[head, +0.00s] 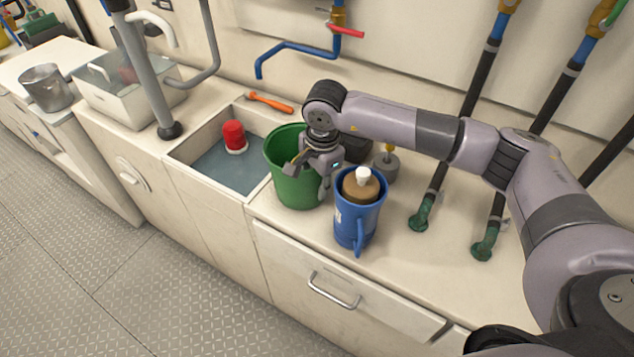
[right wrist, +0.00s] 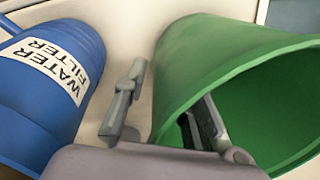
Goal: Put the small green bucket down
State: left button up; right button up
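The small green bucket (head: 295,188) is upright and appears to stand on the counter just right of the sink. My right gripper (head: 308,177) is at its rim on the side toward the blue container. In the right wrist view, the fingers straddle the wall of the bucket (right wrist: 195,65). One finger is inside the bucket and the other is outside, with a visible gap to the wall, so the gripper is open. The bucket's underside contact is hidden. My left gripper is not in view.
A blue water filter container (head: 352,222) stands close right of the bucket, also showing in the right wrist view (right wrist: 40,95). The sink (head: 178,155) holds water and a red object (head: 233,135). An orange-handled tool (head: 270,103) lies behind. Free counter lies at right (head: 440,260).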

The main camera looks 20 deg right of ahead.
notch_tip(320, 180, up, 12)
jog(key=s+b, duration=0.1)
jog(key=shift+d, duration=0.15)
jog(key=shift+s+f, duration=0.1)
